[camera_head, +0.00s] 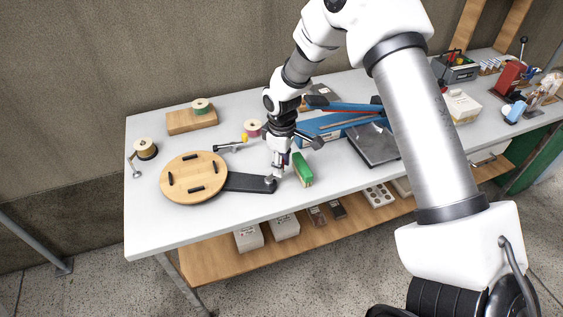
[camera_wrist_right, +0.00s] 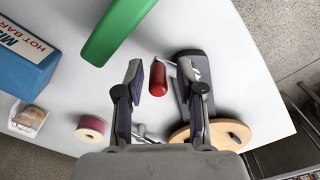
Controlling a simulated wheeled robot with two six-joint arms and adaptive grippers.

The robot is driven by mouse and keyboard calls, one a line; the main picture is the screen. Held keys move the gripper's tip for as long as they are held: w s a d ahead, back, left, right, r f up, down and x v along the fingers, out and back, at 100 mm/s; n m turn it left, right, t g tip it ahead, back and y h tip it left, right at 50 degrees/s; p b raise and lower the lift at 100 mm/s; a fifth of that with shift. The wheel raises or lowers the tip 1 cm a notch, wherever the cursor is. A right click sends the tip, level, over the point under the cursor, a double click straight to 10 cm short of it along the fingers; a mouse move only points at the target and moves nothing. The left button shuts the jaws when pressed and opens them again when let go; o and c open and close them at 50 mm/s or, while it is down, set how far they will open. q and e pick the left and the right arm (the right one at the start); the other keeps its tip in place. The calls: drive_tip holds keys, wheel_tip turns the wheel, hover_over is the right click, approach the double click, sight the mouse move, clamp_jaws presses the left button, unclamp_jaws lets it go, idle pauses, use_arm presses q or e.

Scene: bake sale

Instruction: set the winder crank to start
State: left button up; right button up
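The winder is a round wooden disc (camera_head: 190,172) with black pegs, joined to a flat black base (camera_head: 245,182) that reaches right. My right gripper (camera_head: 274,175) points down over the base's right end, where the crank is mostly hidden in the head view. In the right wrist view the disc (camera_wrist_right: 232,131) and base (camera_wrist_right: 181,92) lie right of centre. A red crank handle (camera_wrist_right: 158,78) shows between the spread fingers of my right gripper (camera_wrist_right: 160,72), with visible gaps on both sides. My left gripper is in neither view.
A green block (camera_head: 303,170) stands close right of my right gripper; it also shows in the wrist view (camera_wrist_right: 115,30). A pink spool (camera_wrist_right: 90,126) and a blue box (camera_wrist_right: 25,60) are nearby. The table front (camera_head: 170,230) is clear.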

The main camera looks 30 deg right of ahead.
clamp_jaws()
drive_tip(key=shift+w+f, duration=0.1)
drive_tip(key=shift+f, duration=0.05)
